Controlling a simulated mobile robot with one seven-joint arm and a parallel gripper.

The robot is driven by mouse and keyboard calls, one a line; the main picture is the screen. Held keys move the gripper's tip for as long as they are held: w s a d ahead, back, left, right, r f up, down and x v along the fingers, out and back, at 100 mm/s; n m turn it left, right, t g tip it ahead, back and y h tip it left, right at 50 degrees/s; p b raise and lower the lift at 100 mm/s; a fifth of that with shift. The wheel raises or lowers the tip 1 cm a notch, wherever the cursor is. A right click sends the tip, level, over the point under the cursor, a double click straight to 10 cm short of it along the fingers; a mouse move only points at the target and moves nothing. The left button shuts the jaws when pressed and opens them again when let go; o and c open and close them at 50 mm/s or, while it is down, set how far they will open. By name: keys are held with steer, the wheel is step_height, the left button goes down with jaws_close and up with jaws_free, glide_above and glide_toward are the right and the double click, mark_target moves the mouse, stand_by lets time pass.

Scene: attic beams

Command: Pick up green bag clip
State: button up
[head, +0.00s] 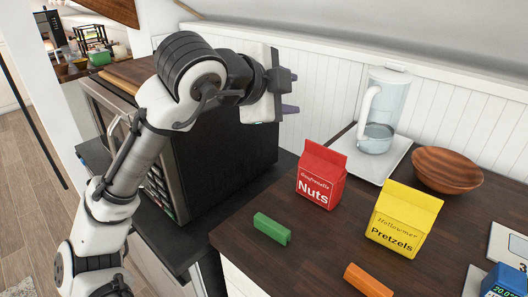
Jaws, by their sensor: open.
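The green bag clip (272,228) lies on the dark brown counter near its front left corner, in front of the red nuts bag. It is a small green bar, fully in view. My gripper (291,92) is at the upper middle of the head view, high above the counter and beside the black side of the oven. Its two fingers point right and are apart, with nothing seen between them. The gripper is well away from the clip.
A red nuts bag (321,175) and a yellow pretzels bag (404,219) stand behind an orange clip (368,281). A wooden bowl (446,169) and a clear jug (381,118) stand at the back.

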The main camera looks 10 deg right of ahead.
step_height(320, 180, down, 5)
steer(key=s+d+m+g+y, duration=0.1)
steer(key=s+m+g+y, duration=0.1)
steer(key=g+y, duration=0.15)
steer(key=m+g+y+p, duration=0.2)
steer(key=g+y, duration=0.2)
steer(key=y, duration=0.3)
glide_above(272, 223)
step_height(272, 223, down, 7)
steer(key=f, duration=0.7)
steer(key=shift+a+f, duration=0.2)
steer(key=shift+f, duration=0.15)
steer(key=shift+d+f+p, duration=0.2)
steer(key=shift+f+p, duration=0.45)
steer(key=shift+f, duration=2.3)
jaws_close()
steer(key=shift+r, duration=0.1)
